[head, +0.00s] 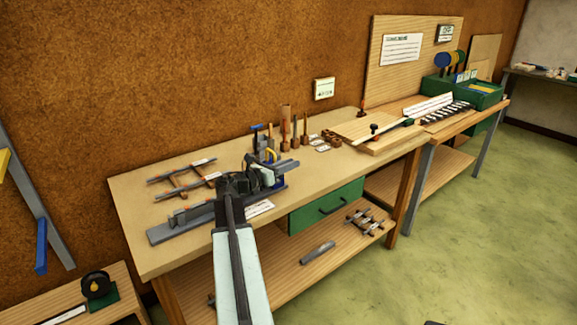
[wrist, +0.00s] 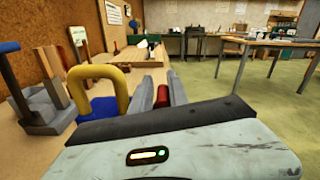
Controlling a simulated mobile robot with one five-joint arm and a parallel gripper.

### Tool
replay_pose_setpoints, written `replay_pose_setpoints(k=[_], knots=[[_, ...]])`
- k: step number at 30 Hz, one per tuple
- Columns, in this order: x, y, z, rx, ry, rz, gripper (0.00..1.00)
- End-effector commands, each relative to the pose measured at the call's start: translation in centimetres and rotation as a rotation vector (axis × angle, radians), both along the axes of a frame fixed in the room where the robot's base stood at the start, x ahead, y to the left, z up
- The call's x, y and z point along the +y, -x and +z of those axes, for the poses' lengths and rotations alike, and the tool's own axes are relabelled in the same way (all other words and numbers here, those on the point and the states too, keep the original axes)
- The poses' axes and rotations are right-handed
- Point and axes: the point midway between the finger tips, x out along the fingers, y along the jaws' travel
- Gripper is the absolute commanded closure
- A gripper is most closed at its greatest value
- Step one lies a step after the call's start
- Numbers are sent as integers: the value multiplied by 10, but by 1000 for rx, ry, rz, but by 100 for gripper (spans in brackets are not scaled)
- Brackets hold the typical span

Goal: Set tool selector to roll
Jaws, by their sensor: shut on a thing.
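My gripper (head: 287,168) is over the front middle of the workbench, at the tool fixture on the grey base plate (head: 168,232). In the wrist view its two grey fingers (wrist: 162,88) are close together around a small dark red piece (wrist: 162,97), which may be the selector's handle. My wrist hides much of the fixture, and I cannot read any selector marking.
Upright wooden-handled tools (head: 295,133) stand behind my gripper. Metal rods (head: 183,182) lie at the bench's left. A raised wooden board (head: 372,130) is to the right.

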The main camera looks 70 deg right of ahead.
Motion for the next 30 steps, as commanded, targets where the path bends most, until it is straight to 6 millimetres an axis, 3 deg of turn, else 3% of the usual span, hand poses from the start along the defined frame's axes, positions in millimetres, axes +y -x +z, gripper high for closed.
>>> replay_pose_setpoints(k=[8, 9, 10, 20, 30], knots=[[0, 0, -2, -3, -3, 0, 100], [0, 0, -2, -3, -3, 0, 68], [0, 0, -2, -3, -3, 0, 64], [2, -3, 0, -2, -1, 3, 64], [53, -36, -1, -2, -1, 4, 64]])
